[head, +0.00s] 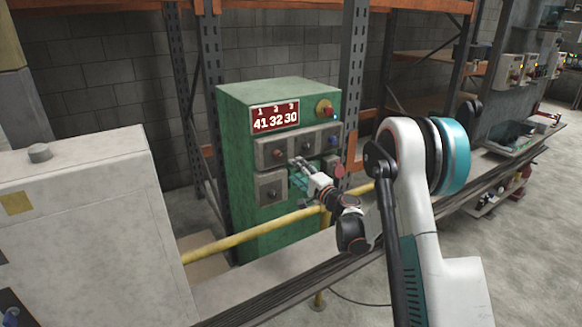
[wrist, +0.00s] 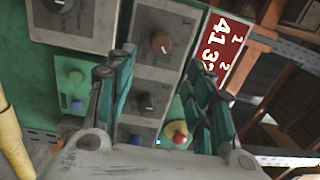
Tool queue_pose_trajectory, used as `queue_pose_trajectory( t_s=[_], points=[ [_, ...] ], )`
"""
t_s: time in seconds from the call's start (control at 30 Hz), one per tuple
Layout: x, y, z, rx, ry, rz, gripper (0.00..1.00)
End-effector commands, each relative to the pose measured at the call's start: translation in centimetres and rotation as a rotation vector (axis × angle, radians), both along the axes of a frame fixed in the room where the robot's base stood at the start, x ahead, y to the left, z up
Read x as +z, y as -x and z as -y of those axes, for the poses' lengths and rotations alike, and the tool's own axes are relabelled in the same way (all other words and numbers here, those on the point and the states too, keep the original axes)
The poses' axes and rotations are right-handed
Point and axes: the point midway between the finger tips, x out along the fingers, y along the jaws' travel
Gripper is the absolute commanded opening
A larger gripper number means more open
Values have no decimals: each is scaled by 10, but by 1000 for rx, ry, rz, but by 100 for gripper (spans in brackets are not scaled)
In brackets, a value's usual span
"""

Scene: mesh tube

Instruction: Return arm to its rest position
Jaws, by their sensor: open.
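My gripper (head: 297,172) is in front of the green control cabinet (head: 245,195), at the height of its knob panels. The wrist view also shows my gripper (wrist: 160,90), with its two teal fingers spread apart and nothing between them. Behind the fingers are grey panels with a brown knob (wrist: 161,42) and a dark knob (wrist: 145,103). I cannot tell whether a fingertip touches the cabinet. My arm (head: 405,170) reaches in from the right, and the gripper hides part of the lower panels.
A red display (head: 275,117) reads 41 32 30, with a red button (head: 324,107) beside it. A yellow rail (head: 225,246) runs before the cabinet, under my arm. A grey cabinet (head: 90,220) stands at left. Metal racks stand behind. Open floor (head: 520,225) lies at right.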

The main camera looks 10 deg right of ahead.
Motion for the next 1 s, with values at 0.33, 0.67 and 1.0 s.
queue_pose_trajectory(
  t_s=[0.33, 0.67, 1.0],
  points=[
    [-1, 11, 4, 1, 0, 0, 48],
    [20, 20, -10, 26, 63, -15, 48],
    [85, 86, -63, 138, 359, -93, 48]
  ],
)
